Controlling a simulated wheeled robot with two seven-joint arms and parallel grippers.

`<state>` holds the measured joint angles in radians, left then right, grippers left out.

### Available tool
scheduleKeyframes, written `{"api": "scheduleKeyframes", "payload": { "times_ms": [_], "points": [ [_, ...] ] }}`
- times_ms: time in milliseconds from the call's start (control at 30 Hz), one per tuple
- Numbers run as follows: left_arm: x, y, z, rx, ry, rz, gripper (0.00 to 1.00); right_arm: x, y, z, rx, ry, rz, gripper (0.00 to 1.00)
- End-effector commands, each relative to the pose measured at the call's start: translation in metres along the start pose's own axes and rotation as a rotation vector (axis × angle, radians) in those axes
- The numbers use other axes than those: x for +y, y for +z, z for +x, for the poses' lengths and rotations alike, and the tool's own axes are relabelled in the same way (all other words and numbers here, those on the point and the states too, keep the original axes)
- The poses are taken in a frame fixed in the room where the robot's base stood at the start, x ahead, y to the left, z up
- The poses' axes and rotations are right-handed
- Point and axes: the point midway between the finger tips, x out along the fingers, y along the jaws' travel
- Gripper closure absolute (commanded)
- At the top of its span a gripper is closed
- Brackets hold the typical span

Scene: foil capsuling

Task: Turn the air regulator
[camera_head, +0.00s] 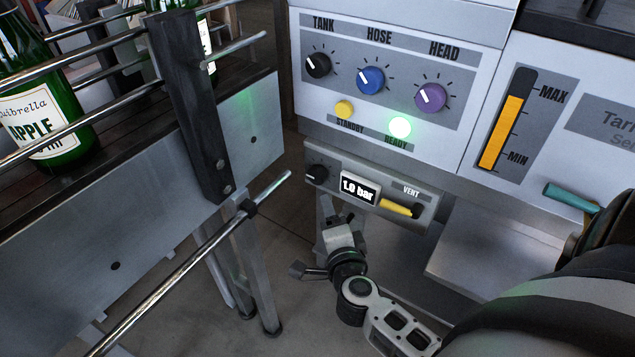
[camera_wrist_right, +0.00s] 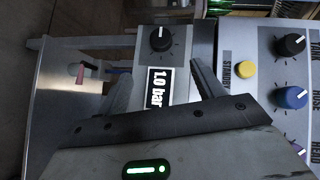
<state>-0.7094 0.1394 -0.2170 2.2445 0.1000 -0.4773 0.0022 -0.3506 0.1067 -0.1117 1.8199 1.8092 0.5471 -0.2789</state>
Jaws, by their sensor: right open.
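The air regulator is a black knob (camera_head: 316,174) with a white pointer line, at the left end of a grey panel, beside a display (camera_head: 359,188) reading 1.0 bar. The knob also shows upper middle in the right wrist view (camera_wrist_right: 160,39), its pointer towards the top of the picture. My right gripper (camera_head: 336,217) is just below and in front of the panel in the head view. In the wrist view its two fingers (camera_wrist_right: 160,68) are apart and empty, with the display between them and the knob beyond their tips, not touched. My left gripper is not in view.
Above the panel are the TANK (camera_head: 318,65), HOSE (camera_head: 371,80) and HEAD (camera_head: 430,97) knobs. A yellow VENT lever (camera_head: 397,207) sits right of the display. A conveyor with metal rails (camera_head: 165,272) and green bottles (camera_head: 45,110) stands at left.

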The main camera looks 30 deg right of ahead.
Motion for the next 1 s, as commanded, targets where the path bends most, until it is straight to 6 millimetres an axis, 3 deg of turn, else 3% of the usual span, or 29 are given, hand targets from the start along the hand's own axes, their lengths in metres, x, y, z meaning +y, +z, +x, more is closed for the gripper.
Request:
{"api": "scheduleKeyframes", "payload": {
  "times_ms": [600, 800, 1000],
  "points": [
    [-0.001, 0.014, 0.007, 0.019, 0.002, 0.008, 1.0, 0.0, 0.0, 0.123, 0.0, -0.006, -0.003, 0.33],
    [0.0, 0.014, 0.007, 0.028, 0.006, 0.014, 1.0, -0.001, 0.001, 0.146, -0.002, -0.005, -0.002, 0.33],
    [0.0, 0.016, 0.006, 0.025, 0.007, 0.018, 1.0, -0.002, 0.0, 0.153, -0.002, -0.004, -0.001, 0.33]
  ]
}}
